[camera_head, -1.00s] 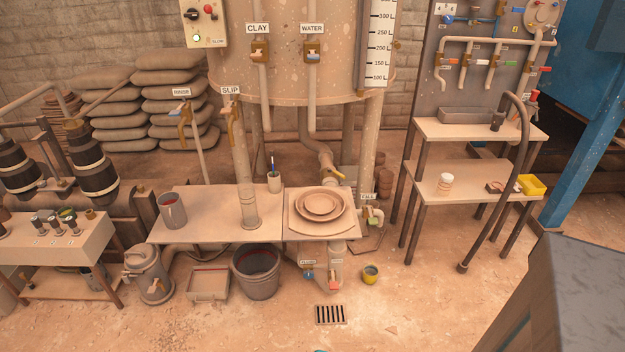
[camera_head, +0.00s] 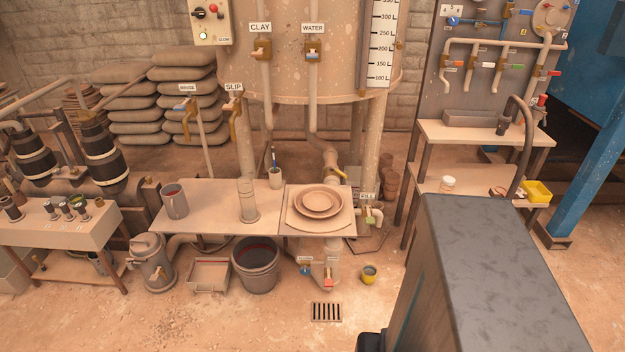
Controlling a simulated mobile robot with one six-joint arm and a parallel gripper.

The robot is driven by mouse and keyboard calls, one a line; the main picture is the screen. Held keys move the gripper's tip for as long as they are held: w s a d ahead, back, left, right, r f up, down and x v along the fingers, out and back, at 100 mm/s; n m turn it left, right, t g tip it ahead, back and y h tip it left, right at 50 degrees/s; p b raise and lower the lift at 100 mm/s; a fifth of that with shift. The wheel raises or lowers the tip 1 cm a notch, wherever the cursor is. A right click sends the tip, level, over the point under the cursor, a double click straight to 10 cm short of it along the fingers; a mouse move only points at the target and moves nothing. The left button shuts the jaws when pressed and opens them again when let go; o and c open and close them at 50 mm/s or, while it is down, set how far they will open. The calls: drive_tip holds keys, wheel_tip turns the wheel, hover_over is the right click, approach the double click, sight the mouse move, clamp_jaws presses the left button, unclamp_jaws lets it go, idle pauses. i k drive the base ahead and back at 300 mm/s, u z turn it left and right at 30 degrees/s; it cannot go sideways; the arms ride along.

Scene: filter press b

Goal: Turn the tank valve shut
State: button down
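The big beige tank (camera_head: 290,78) stands at the back centre of the head view. A yellow-handled valve (camera_head: 342,173) is on the pipe under the tank. A blue-handled valve (camera_head: 305,270) and a red-handled valve (camera_head: 328,281) are on the pipe below the worktop. I cannot tell which one is the tank valve. The clay valve (camera_head: 263,55), water valve (camera_head: 313,50) and slip valve (camera_head: 234,122) carry readable labels. My gripper is not in view; a grey part of my arm fills the lower right.
A worktop (camera_head: 218,222) with a mug, cylinder and stacked plates stands before the tank. A bucket (camera_head: 256,265), a yellow pot (camera_head: 369,275) and a floor drain (camera_head: 326,312) are below. A two-level stand (camera_head: 470,132) is at right. The front floor is clear.

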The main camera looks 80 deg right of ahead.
sight(338, 171)
drive_tip(key=u, duration=0.35)
drive_tip(key=k, duration=2.25)
drive_tip(key=z, duration=0.95)
